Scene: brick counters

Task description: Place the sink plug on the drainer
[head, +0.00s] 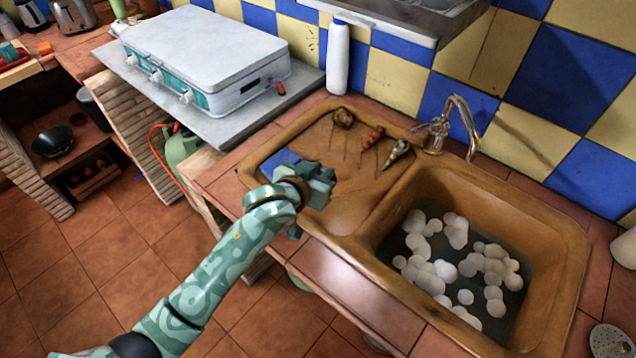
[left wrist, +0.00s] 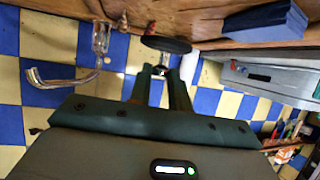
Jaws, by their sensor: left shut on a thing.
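My left gripper (head: 322,186) is over the front left part of the brown drainer (head: 352,190), beside the sink basin (head: 560,232). In the left wrist view, my left gripper's two fingers (left wrist: 160,78) are closed on the sink plug (left wrist: 166,44), a dark round disc held at their tips. In the head view the plug is hidden by the gripper and cannot be made out. The height of the plug above the drainer is hard to tell. My right gripper is not in view.
A blue block (head: 283,158) lies on the drainer's left side, close to my gripper. Several small objects, one with a red handle (head: 373,137), lie at its back. The basin holds water with white foam (head: 445,270). A tap (head: 440,132) and white bottle (head: 338,58) stand behind.

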